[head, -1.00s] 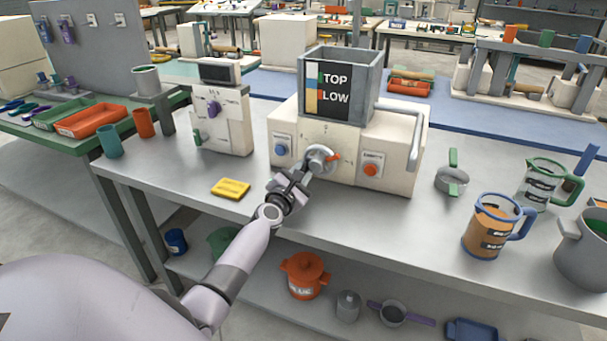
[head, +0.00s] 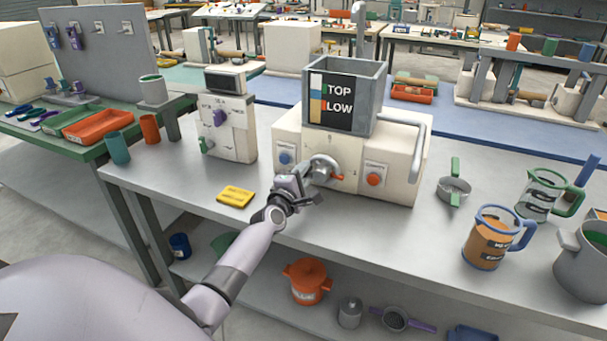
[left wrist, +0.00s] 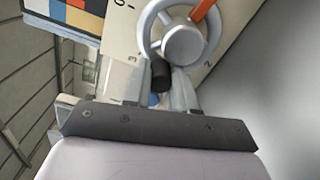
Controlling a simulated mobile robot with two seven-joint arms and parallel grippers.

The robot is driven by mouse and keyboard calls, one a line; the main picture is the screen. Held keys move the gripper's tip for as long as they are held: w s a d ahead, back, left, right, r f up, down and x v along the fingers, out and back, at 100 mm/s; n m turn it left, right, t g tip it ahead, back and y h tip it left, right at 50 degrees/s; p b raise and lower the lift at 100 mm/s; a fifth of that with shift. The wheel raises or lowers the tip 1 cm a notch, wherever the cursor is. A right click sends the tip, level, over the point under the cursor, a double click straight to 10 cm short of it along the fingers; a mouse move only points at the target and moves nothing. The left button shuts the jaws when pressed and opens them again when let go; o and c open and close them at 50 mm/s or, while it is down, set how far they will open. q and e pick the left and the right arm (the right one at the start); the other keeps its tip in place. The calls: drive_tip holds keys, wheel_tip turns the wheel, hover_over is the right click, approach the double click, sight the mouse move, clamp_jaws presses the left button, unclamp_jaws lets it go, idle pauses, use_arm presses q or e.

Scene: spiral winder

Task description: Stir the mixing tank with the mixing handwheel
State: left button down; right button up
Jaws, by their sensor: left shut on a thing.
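The mixing tank (head: 342,102) is a grey open-topped box with a TOP/LOW gauge panel, on a cream machine body (head: 398,160). The mixing handwheel (head: 323,166) is a small grey spoked wheel on the machine's front, with an orange pointer (head: 337,178) at its lower right. In the left wrist view the handwheel (left wrist: 183,45) shows close up, with a dark knob (left wrist: 162,75) at its rim. My left gripper (head: 309,184) is shut on this knob; its fingers (left wrist: 160,92) sit around it. The tank's contents are hidden. My right gripper is out of view.
A blue button (head: 285,158) and an orange button (head: 373,180) flank the wheel. A cream machine (head: 229,137) stands further left. An orange-filled jug (head: 487,240) and a strainer (head: 453,190) stand right.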

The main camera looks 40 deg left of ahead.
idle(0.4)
use_arm(q)
drive_tip(key=c, duration=0.9)
unclamp_jaws()
drive_tip(key=shift+s, duration=0.1)
drive_tip(key=shift+p+v, duration=0.75)
drive_tip(key=shift+v, duration=2.8)
